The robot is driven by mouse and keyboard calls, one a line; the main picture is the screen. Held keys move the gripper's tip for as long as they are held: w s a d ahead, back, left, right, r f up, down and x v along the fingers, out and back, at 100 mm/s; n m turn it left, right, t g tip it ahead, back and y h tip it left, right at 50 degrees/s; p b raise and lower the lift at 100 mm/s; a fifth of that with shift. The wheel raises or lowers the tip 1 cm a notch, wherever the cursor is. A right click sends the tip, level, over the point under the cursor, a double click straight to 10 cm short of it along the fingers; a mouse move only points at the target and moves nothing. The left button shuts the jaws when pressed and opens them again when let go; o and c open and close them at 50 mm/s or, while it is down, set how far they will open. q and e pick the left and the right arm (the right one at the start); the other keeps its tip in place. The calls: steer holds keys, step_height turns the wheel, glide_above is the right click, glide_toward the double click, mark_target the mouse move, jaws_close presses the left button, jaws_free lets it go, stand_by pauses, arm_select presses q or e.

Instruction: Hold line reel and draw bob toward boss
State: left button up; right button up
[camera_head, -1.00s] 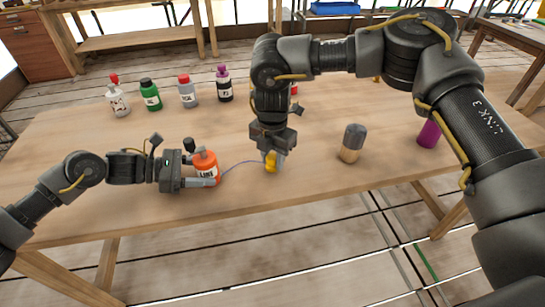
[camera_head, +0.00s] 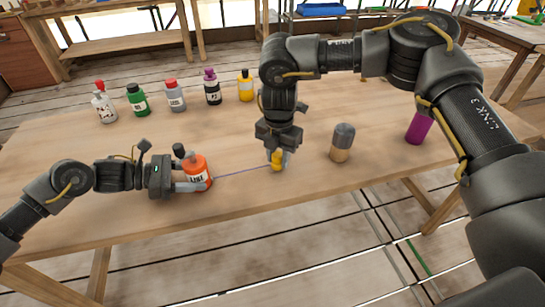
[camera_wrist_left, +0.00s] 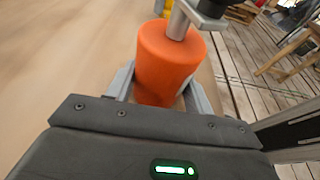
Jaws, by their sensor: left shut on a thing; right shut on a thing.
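The orange line reel (camera_head: 197,172), labelled LINE, stands on the table. My left gripper (camera_head: 188,186) is shut on it from the left. In the left wrist view the orange reel (camera_wrist_left: 165,62) sits between both fingers. My right gripper (camera_head: 276,150) points down and is shut on the yellow bob (camera_head: 277,162), low over the table. A thin purple line (camera_head: 240,173) runs nearly straight from the reel to the bob. A grey-topped wooden piece (camera_head: 342,143), perhaps the boss, stands upright to the right of the bob, apart from it.
Several bottles stand in the back row, among them a green one (camera_head: 138,99) and a yellow one (camera_head: 246,85). A purple cylinder (camera_head: 418,127) stands near the right end of the table (camera_head: 80,190). The wood between the bob and the grey-topped piece is bare.

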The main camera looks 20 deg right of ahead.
glide_toward(303, 161)
steer(key=shift+d+f, duration=0.2)
steer(key=shift+f, duration=0.65)
steer(key=shift+d+f, duration=0.25)
steer(key=shift+f, duration=0.65)
steer(key=shift+d+f, duration=0.2)
steer(key=shift+f, duration=0.65)
steer(key=shift+s+a+f, duration=0.1)
steer(key=shift+a, duration=0.15)
steer(key=shift+a+f, duration=0.1)
steer(key=shift+a, duration=0.3)
steer(key=shift+f, duration=0.35)
stand_by(0.3)
steer(key=o, duration=1)
steer(key=shift+o, duration=0.2)
step_height(303, 161, up, 12)
